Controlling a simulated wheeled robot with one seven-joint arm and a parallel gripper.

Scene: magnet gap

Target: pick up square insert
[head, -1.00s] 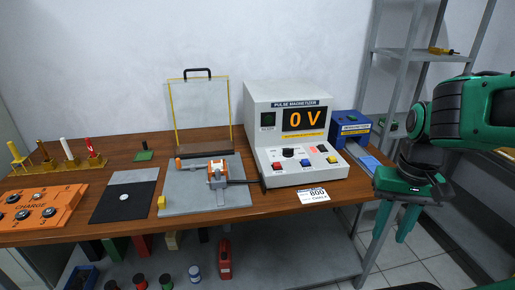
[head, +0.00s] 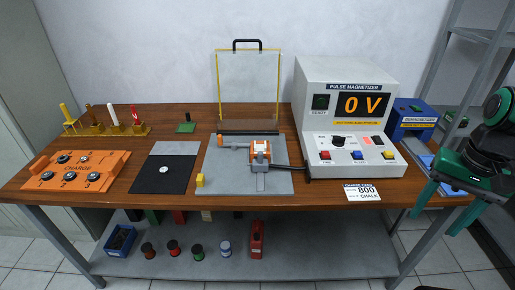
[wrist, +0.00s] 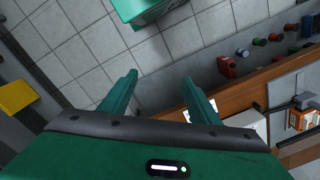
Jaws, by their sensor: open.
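No part is clearly marked as the square insert, and I cannot tell which one it is. A small yellow block (head: 200,181) stands at the front left corner of the grey fixture plate (head: 222,184). A small green square piece (head: 186,127) with a dark upright part sits farther back on the wooden bench. My gripper (head: 442,209) is at the far right, in front of the bench's right end and away from both pieces.
An orange charge panel (head: 75,171), black mat (head: 150,182), orange clamp (head: 260,152) and pulse magnetizer (head: 340,90) stand on the bench (head: 120,206). A clear framed shield (head: 248,85) rises behind the clamp.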

